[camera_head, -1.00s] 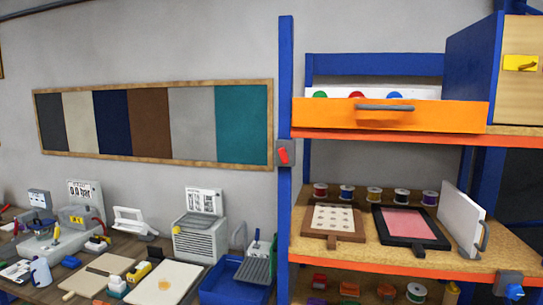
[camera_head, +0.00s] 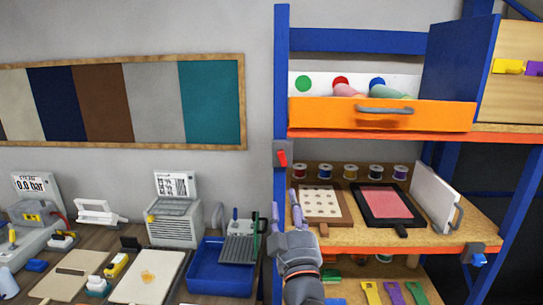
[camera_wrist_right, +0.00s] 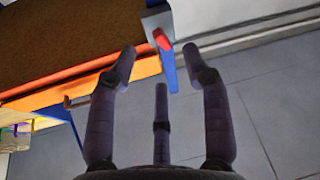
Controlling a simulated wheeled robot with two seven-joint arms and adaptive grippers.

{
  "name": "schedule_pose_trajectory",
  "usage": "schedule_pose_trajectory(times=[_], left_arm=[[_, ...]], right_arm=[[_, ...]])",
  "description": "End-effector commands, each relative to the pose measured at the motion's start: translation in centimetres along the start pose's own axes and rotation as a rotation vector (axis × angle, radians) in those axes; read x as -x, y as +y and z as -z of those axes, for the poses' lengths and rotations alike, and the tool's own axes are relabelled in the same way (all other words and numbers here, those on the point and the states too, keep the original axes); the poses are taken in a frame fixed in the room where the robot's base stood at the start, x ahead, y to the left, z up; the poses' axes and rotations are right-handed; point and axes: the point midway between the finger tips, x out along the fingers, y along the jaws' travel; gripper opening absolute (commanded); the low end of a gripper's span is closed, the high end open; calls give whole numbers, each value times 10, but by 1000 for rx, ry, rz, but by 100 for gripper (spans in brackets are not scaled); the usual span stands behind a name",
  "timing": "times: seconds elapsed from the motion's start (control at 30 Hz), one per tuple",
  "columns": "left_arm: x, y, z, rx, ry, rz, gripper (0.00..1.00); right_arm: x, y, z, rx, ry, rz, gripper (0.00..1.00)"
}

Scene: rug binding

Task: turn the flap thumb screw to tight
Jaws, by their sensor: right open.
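A small red wing-like piece (camera_head: 282,157) sits on a grey bracket on the blue upright post, left of the shelves. A blue knob (camera_head: 478,259) sits on another grey bracket at the right shelf edge. No label shows which is the flap thumb screw. My right gripper (camera_head: 285,212) is open and empty, below the red piece and in front of the post. In the right wrist view, the red piece (camera_wrist_right: 162,40) lies ahead between the spread fingertips of my gripper (camera_wrist_right: 160,60), apart from them. My left gripper is not in view.
The orange drawer (camera_head: 380,115) with its grey handle juts out above. The shelf (camera_head: 445,235) holds a dotted board, a pink-faced frame and thread spools. A blue tray (camera_head: 220,290) stands on the bench to the left. Open floor (camera_wrist_right: 265,95) shows in the wrist view.

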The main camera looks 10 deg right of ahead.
Motion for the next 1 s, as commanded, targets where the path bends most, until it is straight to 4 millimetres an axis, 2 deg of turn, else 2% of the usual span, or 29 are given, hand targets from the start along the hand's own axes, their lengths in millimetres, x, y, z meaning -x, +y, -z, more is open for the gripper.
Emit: schedule_pose_trajectory(times=[0.03, 0.1, 0.27, 0.7, 0.83, 1.0], left_arm=[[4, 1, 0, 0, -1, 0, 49], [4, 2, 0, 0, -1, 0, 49], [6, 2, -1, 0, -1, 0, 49], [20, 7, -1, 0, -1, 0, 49], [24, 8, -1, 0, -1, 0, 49], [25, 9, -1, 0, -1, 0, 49]], right_arm=[[0, 8, 11, 1, 15, -16, 49], [1, 12, 17, 4, 24, -28, 49], [-8, 15, 19, 6, 27, -35, 49], [-80, 17, 21, 6, 26, -33, 49], [-95, 18, 22, 6, 26, -33, 49], [-105, 17, 22, 5, 27, -33, 49]])
